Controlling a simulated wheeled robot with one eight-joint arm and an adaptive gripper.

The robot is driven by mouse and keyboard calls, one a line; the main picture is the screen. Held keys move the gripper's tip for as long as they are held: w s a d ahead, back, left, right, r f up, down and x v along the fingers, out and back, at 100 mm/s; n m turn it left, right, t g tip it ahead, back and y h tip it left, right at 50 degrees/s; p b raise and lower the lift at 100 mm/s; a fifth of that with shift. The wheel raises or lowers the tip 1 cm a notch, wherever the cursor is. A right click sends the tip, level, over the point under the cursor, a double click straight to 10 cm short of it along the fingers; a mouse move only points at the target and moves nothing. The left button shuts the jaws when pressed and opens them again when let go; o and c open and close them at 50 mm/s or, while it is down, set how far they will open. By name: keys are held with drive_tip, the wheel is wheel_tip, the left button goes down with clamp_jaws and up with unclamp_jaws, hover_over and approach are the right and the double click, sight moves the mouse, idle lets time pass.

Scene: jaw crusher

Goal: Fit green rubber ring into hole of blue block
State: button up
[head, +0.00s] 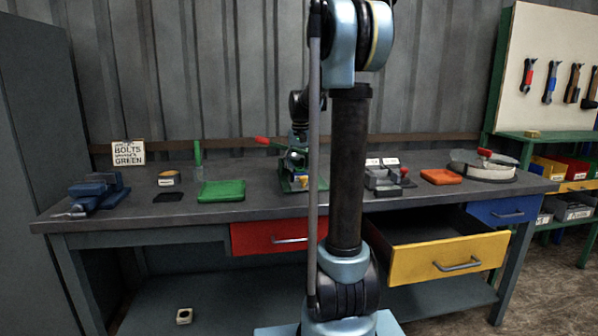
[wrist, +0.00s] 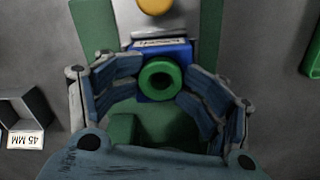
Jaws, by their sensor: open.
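In the wrist view a green rubber ring (wrist: 160,79) lies flat against the face of a blue block (wrist: 151,52), its dark centre facing the camera. I cannot tell whether it is seated in the block's hole or rests on top. My gripper (wrist: 163,74) is open, with a finger on each side of the ring and a visible gap at the right. The block sits in the green device (wrist: 210,25). In the head view the device (head: 287,184) stands mid-bench, and my arm partly hides it and the gripper.
A label reading 45 MM (wrist: 25,140) is on a grey holder at the left of the wrist view. The yellow drawer (head: 450,258) stands open.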

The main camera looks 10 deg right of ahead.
sight(300, 168)
drive_tip(key=shift+r, duration=0.1)
wheel_tip(300, 168, up, 13)
drive_tip(key=s+f+n, duration=0.1)
drive_tip(key=s+f, duration=0.3)
drive_tip(key=s, duration=0.3)
drive_tip(key=s+f+t, duration=0.1)
drive_tip(key=s+f, duration=0.2)
drive_tip(key=s, duration=0.3)
drive_tip(key=s+f+n, duration=0.1)
drive_tip(key=s+f, duration=0.3)
drive_tip(key=s, duration=0.3)
drive_tip(key=s+f+n+t, duration=0.1)
drive_tip(key=s+f, duration=1.4)
drive_tip(key=f, duration=0.3)
drive_tip(key=shift+a+n, duration=0.25)
drive_tip(key=shift+n, duration=0.15)
